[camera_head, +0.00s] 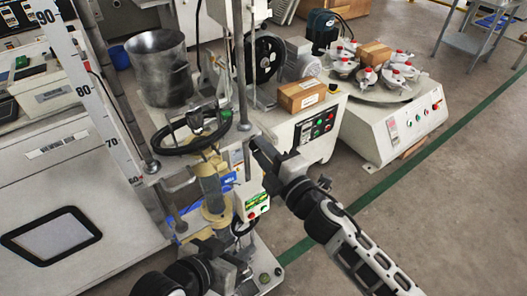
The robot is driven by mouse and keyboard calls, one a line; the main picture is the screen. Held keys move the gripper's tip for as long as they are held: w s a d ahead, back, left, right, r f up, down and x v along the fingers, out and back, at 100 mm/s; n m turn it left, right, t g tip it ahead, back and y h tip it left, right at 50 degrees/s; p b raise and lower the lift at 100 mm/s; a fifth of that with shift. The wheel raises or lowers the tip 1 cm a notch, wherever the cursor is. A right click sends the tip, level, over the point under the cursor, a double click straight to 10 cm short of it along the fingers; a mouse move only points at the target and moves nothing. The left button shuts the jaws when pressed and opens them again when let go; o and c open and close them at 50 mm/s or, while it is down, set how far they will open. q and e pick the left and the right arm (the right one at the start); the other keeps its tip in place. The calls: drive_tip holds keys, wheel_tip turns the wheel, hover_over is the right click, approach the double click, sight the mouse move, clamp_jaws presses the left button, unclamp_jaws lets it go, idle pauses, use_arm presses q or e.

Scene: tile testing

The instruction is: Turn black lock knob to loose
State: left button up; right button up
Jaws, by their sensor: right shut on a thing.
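My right gripper (258,148) comes in from the right and is shut at the machine's vertical steel post. Its fingers hide what they hold; from its place beside the post it appears to be the black lock knob, but no separate knob surface shows. My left gripper (220,250) is low in front, by the lower part of the testing machine (212,185), with its fingertips unclear against the machine. The machine has beige clamp parts, steel posts and a black ring (185,140) around its upper part.
A control box (252,198) with green and red buttons hangs just below my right gripper. A steel bucket (160,68) stands behind the ring. A height ruler (95,95) stands left.

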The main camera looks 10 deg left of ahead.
drive_tip(key=o, duration=1)
drive_tip(key=shift+d, duration=0.1)
drive_tip(key=p+v, duration=0.1)
drive_tip(key=v, duration=1.5)
